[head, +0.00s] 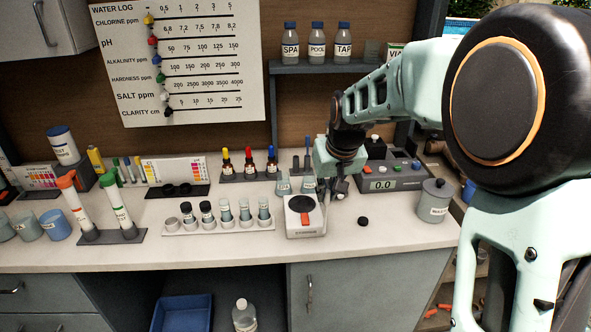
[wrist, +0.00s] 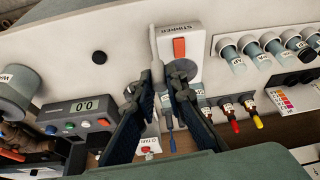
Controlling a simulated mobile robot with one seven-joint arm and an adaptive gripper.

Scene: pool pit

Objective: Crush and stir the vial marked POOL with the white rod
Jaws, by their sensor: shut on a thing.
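My gripper (head: 335,191) is low over the counter, just behind and right of the white stirrer in the head view. In the wrist view my gripper (wrist: 157,84) is shut on the white rod (wrist: 154,45). The rod's pale end points toward the picture top, beside the stirrer's edge. Several small vials stand in the white rack left of the stirrer, some with pale blue liquid (head: 245,211); their labels are too small to read, so I cannot tell which is POOL. The vials also show in the wrist view (wrist: 251,46). The rod is not clear in the head view.
The stirrer (head: 304,219) with a dark plate and red switch stands at the front. A black disc (head: 362,221) lies to its right. A meter (head: 393,176) reading 0.0 and a grey pot (head: 434,203) stand further right. Dropper bottles (head: 249,162) stand behind the rack.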

